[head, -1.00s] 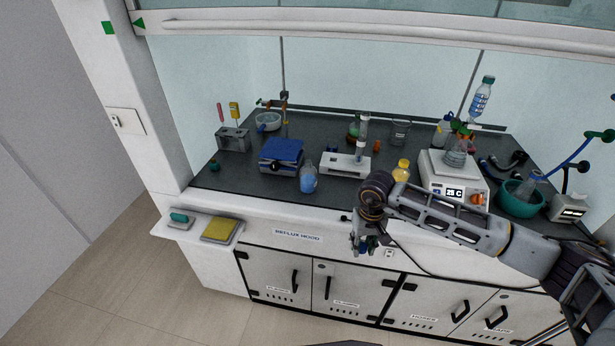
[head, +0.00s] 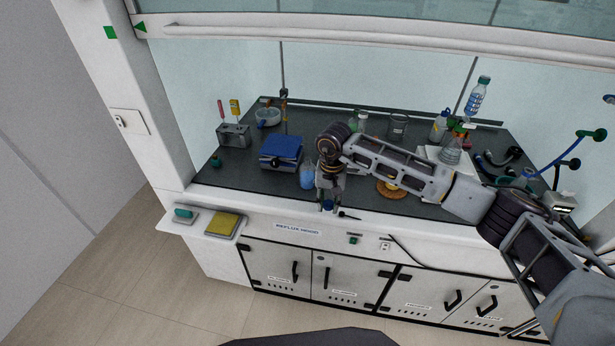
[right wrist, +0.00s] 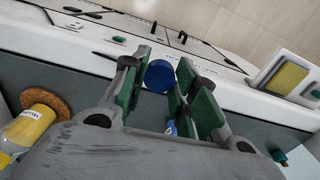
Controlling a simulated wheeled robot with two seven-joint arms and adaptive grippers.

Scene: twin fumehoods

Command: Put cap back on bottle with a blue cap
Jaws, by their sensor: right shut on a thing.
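My right gripper (head: 328,206) is shut on the blue cap (head: 328,204), at the front edge of the worktop. In the right wrist view the blue cap (right wrist: 160,75) sits between the green finger pads of the gripper (right wrist: 163,88). The clear bottle with blue contents (head: 306,179) stands upright on the worktop, just left of and behind the gripper in the head view. The gripper partly covers it. A small bit of blue (right wrist: 170,128) shows between the fingers in the right wrist view, mostly hidden. My left gripper is not in view.
A blue lab jack (head: 282,150) stands left of the bottle. A cork ring (head: 389,189) lies to the right, under my right arm; a yellow-labelled bottle (right wrist: 28,128) shows near it. Sponges (head: 222,225) lie on the left ledge. My arm hides part of the worktop.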

